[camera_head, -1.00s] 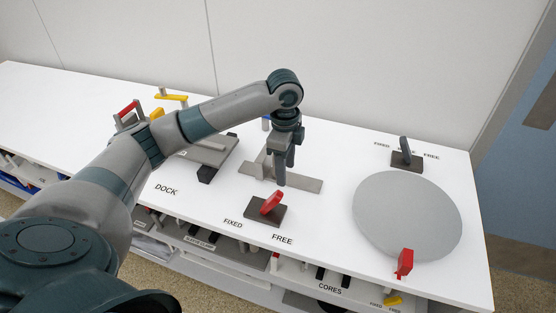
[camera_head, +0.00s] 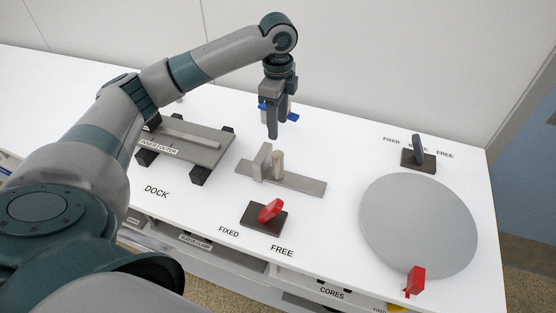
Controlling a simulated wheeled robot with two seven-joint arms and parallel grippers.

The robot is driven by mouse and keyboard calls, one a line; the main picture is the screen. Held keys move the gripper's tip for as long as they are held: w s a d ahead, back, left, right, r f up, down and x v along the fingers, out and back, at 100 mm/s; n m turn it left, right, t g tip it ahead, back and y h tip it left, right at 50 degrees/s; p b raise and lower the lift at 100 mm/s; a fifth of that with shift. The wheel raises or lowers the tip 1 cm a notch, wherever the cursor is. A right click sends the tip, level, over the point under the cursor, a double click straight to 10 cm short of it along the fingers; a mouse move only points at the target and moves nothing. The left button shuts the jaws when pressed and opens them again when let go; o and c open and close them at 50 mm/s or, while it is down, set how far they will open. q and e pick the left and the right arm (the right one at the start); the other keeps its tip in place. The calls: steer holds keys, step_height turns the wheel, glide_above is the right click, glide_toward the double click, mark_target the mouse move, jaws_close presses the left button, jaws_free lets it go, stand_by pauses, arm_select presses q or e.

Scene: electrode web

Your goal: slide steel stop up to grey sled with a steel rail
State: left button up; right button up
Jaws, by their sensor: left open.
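The grey sled (camera_head: 214,142) is a flat plate with a raised steel rail (camera_head: 190,133) along it and black blocks at its corners. It stands on the white table, partly hidden behind my left arm. The steel stop (camera_head: 306,186) lies just right of the sled: a flat bar with an upright plate and a short round post (camera_head: 278,166). A narrow strip of table shows between stop and sled. My left gripper (camera_head: 272,136) points down, open and empty, above the stop and apart from the post. My right gripper is not in view.
A red lever on a dark base (camera_head: 265,217) stands in front of the stop, between FIXED and FREE labels. A large grey disc (camera_head: 418,225) with a red clip (camera_head: 414,281) lies at right. A grey lever (camera_head: 417,150) stands behind it. A blue piece shows behind my gripper.

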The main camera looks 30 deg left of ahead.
mark_target(278, 164)
arm_select(q)
step_height(278, 164, down, 17)
steer(key=p, duration=0.3)
steer(key=shift+f+p, duration=0.2)
steer(key=shift+p, duration=0.15)
stand_by(0.4)
jaws_close()
steer(key=s+a, duration=0.1)
steer(key=a, duration=0.3)
steer(key=s+a+p, duration=0.1)
steer(key=a, duration=0.3)
steer(key=s+a+p, duration=0.1)
steer(key=a, duration=0.2)
steer(key=shift+a, duration=0.4)
steer(key=shift+a+r, duration=0.1)
steer(key=shift+a, duration=0.1)
